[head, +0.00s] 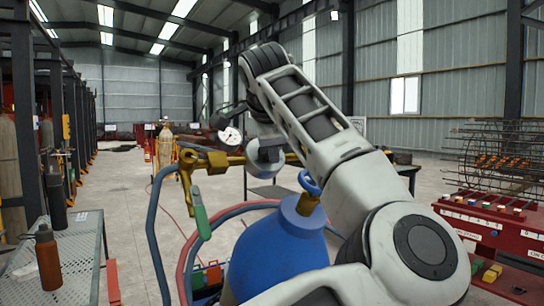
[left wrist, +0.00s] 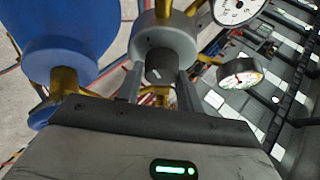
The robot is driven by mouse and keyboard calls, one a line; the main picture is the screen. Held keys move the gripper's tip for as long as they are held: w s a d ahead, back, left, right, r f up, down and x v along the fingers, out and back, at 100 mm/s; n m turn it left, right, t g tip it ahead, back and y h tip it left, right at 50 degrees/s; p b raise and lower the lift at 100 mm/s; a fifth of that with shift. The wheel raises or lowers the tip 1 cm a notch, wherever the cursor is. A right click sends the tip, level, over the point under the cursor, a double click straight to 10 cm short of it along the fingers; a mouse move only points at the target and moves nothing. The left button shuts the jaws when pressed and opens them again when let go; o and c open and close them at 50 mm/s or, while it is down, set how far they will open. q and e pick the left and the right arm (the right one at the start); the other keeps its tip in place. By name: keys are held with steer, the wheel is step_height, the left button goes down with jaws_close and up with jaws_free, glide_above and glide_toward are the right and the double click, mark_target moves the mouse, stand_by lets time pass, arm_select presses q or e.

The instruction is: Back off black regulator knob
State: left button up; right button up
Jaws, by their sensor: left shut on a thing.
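In the left wrist view, the black regulator knob (left wrist: 160,66) has a small white mark and sits in front of the grey round regulator body (left wrist: 165,38). My left gripper (left wrist: 159,82) has one finger on each side of the knob and is shut on it. A white-faced gauge (left wrist: 241,75) and a second gauge (left wrist: 236,8) show to the right. In the head view, a gauge (head: 230,136) and brass fittings (head: 212,160) show left of my arm. My arm largely hides the knob and fingers there. My right gripper is in neither view.
A blue cylinder (head: 277,255) with a blue handwheel (head: 309,183) stands below.

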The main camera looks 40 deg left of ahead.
arm_select(q)
steer(key=shift+n+y+b, duration=0.4)
steer(key=shift+n+b, duration=0.25)
steer(key=shift+n, duration=0.15)
steer(key=shift+t, duration=0.3)
steer(key=o, duration=1)
steer(key=b+v, duration=0.1)
steer(key=v, duration=1.5)
